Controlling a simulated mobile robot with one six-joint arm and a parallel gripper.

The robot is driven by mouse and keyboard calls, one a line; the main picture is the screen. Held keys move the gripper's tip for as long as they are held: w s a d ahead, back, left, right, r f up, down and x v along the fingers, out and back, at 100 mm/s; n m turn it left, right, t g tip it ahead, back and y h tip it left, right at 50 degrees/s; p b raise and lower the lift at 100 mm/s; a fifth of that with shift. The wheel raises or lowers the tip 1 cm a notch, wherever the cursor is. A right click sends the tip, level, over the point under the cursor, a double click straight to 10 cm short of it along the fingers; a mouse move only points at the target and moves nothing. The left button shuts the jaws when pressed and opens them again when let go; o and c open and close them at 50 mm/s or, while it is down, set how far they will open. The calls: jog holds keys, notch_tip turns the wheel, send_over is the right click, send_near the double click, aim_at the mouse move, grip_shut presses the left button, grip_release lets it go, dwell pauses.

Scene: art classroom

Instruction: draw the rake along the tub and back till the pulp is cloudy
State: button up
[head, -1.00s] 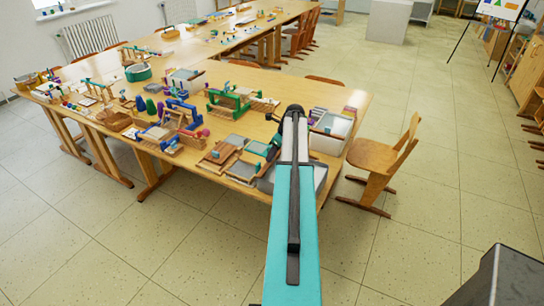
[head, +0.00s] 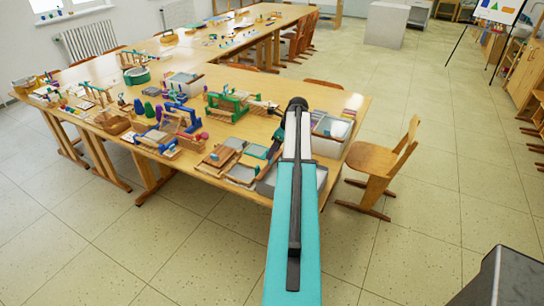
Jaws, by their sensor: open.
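A pale grey tub (head: 331,127) stands at the right end of the near table, partly behind my arm. Another grey container (head: 266,186) shows at the table's front edge, mostly covered by my arm. I cannot tell which of them holds the pulp, and I cannot make out the rake or how cloudy the pulp is. My teal arm reaches forward over the table's right end. My gripper (head: 273,150) shows only as a small dark part left of the arm, above the table. It is open; its fingertips are mostly hidden.
Flat framed trays (head: 219,158) lie left of my arm. A green frame (head: 228,105), a blue frame (head: 185,116) and many small items crowd the near table (head: 330,91). A wooden chair (head: 381,163) stands at the right. The floor (head: 440,215) there is clear.

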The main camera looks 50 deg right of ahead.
jog(key=b+v, duration=0.2)
jog(key=v, duration=0.7)
jog(key=shift+s+r, duration=0.2)
jog(key=shift+r, duration=0.05)
